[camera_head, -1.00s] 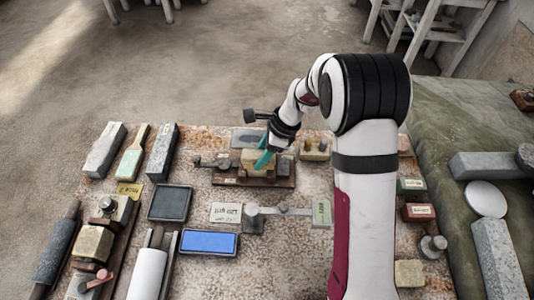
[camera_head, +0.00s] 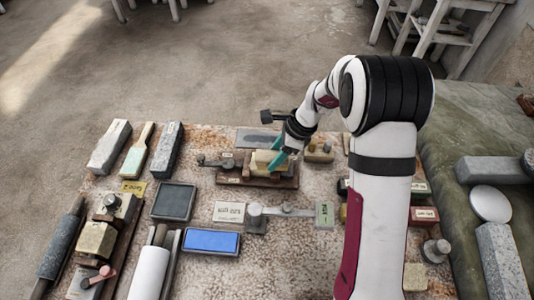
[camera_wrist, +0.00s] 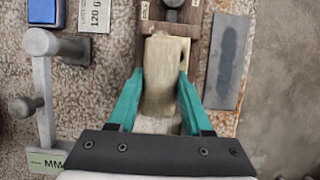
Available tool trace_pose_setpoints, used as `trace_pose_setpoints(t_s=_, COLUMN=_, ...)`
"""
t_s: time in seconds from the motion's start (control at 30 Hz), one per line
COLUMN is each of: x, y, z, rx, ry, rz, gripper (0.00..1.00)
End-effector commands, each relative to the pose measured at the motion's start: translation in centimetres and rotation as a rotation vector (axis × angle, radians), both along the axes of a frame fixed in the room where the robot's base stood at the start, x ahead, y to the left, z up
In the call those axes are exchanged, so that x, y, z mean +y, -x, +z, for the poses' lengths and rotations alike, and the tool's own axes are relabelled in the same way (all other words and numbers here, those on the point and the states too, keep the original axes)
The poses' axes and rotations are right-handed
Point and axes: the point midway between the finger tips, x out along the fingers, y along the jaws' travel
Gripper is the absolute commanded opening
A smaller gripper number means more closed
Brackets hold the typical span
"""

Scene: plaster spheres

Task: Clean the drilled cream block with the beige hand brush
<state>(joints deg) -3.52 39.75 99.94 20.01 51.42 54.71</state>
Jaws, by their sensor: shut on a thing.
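My gripper (camera_head: 276,158) has teal fingers and is shut on the beige hand brush (camera_wrist: 160,76), as the wrist view shows. The brush lies on or just above the drilled cream block (camera_wrist: 150,126); I cannot tell whether they touch. The block is mostly hidden under the brush, with an edge showing past it. In the head view, the block (camera_head: 256,170) sits in a dark wooden holder (camera_head: 286,183) at the back middle of the table.
A dark-stained grey plate (camera_wrist: 229,60) lies beside the holder. A metal bar tool with knobs (camera_head: 285,211) and a blue-topped box (camera_head: 211,241) are in front. Stone bars, a pale green brush (camera_head: 136,156) and a dark tray (camera_head: 174,201) stand left.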

Motion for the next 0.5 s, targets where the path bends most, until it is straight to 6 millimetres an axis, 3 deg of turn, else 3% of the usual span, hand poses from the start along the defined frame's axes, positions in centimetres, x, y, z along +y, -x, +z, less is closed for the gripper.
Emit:
trace_pose_setpoints(t_s=0.3, x=-0.2, y=0.0, z=0.1, rx=-0.001, ry=0.000, rz=0.001, gripper=0.05)
trace_pose_setpoints(t_s=0.5, x=1.4, y=-0.1, z=1.1, rx=-0.003, ry=-0.001, rz=0.003, gripper=0.05)
